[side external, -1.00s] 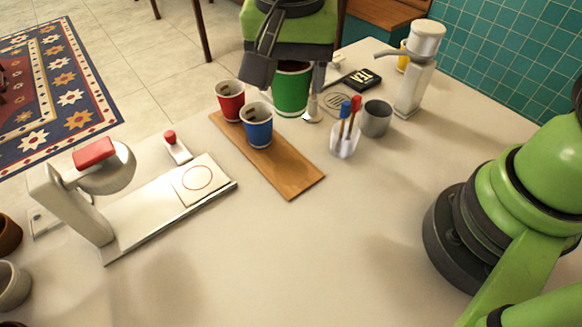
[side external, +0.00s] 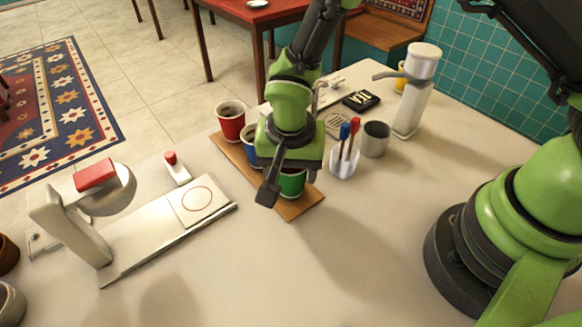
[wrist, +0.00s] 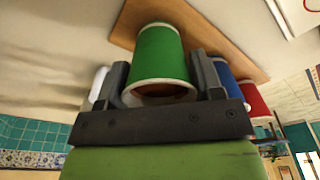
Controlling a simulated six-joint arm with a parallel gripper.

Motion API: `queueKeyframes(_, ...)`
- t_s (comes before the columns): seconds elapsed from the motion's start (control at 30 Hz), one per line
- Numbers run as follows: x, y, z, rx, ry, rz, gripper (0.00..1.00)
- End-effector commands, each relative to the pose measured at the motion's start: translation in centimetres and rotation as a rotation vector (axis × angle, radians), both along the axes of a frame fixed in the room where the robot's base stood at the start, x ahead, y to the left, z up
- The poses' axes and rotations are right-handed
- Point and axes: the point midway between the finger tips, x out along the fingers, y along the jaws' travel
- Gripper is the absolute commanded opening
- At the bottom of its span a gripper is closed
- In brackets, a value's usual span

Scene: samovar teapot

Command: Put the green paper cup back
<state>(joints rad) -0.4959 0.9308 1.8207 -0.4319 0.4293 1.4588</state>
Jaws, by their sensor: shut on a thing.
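The green paper cup (side external: 291,184) is upright at the near end of the wooden board (side external: 299,208), partly hidden by my gripper (side external: 290,188). In the wrist view the green cup (wrist: 160,55) sits between my two fingers (wrist: 163,80), which are shut on it. Its base is at or just above the board (wrist: 205,22); I cannot tell whether it touches. The blue cup (side external: 250,143) and the red cup (side external: 231,120) stand farther back on the same board. The blue cup is partly hidden by my gripper.
A clear holder with markers (side external: 344,160) and a grey cup (side external: 375,140) stand right of the board. A white dispenser (side external: 414,95) is behind them. A white device with a red top (side external: 97,180) is at the left. The front table is clear.

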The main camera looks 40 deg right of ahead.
Motion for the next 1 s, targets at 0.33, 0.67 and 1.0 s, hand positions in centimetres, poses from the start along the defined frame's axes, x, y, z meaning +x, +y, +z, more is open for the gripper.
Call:
queueKeyframes(0.33, 0.0, 0.0, -0.5, 0.0, 0.0, 0.0, 0.51)
queueKeyframes(0.67, 0.0, 0.0, -0.6, 0.001, -0.001, 0.0, 0.86)
queueKeyframes(1.0, 0.0, 0.2, 1.4, 0.002, -0.005, 0.0, 0.86)
